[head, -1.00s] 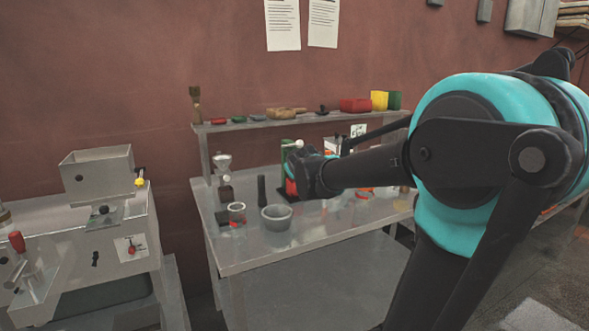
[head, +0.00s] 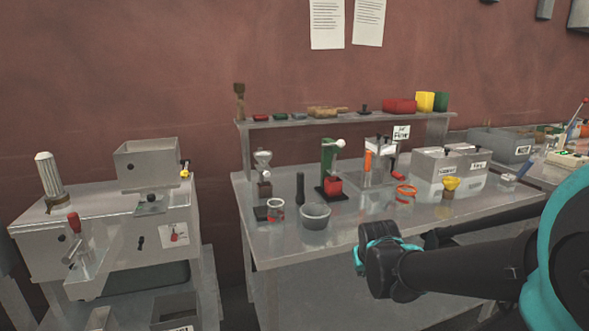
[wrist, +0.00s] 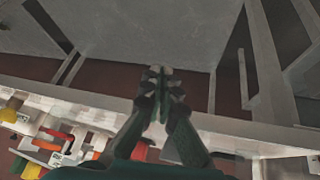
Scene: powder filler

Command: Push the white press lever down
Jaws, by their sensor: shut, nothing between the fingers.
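The white press lever, seen as a white round knob (head: 339,143), sticks out to the right at the top of a green press (head: 327,160). A red block sits at the press's foot. The knob looks raised. The end of my arm is in front of the table's front edge, lower than the press and to its right in the head view, apart from it. My gripper (wrist: 160,72) shows in the wrist view with its fingers together and nothing between them. Its fingertips are not clear in the head view.
The metal table (head: 285,251) holds a grey bowl (head: 315,218), a black pestle-like rod (head: 300,188), an orange ring (head: 405,192) and grey bins (head: 448,165). A shelf (head: 290,121) runs behind the press. A metal machine (head: 120,235) stands at the left.

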